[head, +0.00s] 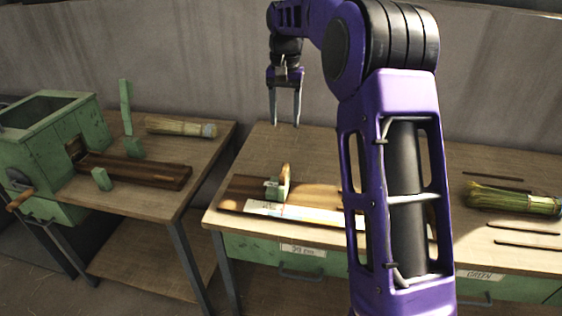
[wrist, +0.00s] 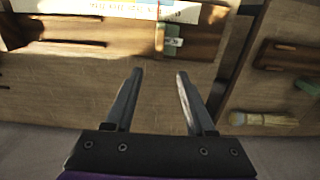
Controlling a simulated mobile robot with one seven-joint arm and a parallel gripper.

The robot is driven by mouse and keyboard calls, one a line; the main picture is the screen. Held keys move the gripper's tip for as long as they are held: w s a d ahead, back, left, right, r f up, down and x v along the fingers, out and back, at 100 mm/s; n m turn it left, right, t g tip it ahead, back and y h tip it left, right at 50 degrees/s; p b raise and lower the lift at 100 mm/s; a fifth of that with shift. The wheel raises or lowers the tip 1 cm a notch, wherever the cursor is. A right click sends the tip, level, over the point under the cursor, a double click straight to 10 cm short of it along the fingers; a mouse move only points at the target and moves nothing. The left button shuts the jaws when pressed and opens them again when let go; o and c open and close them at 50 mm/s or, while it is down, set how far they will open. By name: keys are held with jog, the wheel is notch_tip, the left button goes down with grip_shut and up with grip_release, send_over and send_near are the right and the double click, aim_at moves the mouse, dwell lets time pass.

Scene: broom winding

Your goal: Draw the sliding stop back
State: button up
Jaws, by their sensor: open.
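The sliding stop (head: 277,187) appears to be the small green block with an upright tan wooden piece, sitting on a dark wooden board (head: 240,188) on the middle table. In the wrist view, the green stop (wrist: 173,42) shows near the top, beyond my fingertips. My gripper (head: 284,122) hangs with fingers pointing down above the back of that table, apart from the stop. In the wrist view, my gripper (wrist: 159,72) is open, with nothing between the fingers. My arm hides the right part of the board.
A pale printed strip (head: 300,213) lies along the board's front. A green machine (head: 45,125) with a crank stands on the left table, near a bristle bundle (head: 180,127). A greenish bundle (head: 510,199) and dark rods lie at right. A gap separates the tables.

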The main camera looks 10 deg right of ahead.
aim_at(284, 169)
notch_tip(284, 169, down, 17)
jog(key=b, duration=0.2)
jog(key=shift+b, duration=0.4)
jog(key=shift+c, duration=0.3)
grip_shut()
dwell(0.6)
